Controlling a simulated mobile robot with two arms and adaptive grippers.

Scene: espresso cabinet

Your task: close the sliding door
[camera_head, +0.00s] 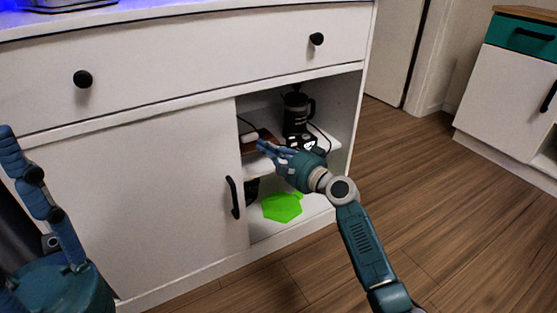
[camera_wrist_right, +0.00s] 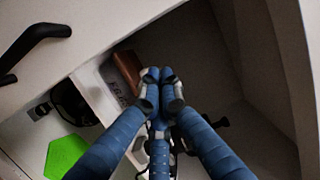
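The white sliding door (camera_head: 140,195) covers the left part of the cabinet front, leaving the right part open. Its black vertical handle (camera_head: 233,197) sits near the door's right edge; the handle also shows at the upper left in the wrist view (camera_wrist_right: 35,45). My right gripper (camera_head: 263,147) is at the opening, above and to the right of the handle and apart from it. In the wrist view its blue fingers (camera_wrist_right: 160,78) come together at the tips with nothing visible between them.
Inside the opening, a black coffee press (camera_head: 297,112) stands on the shelf (camera_head: 325,140), near a brown item and cables. A green hexagonal item (camera_head: 282,207) lies on the cabinet floor. A drawer (camera_head: 200,60) is above. Wood floor (camera_head: 450,210) is clear at right.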

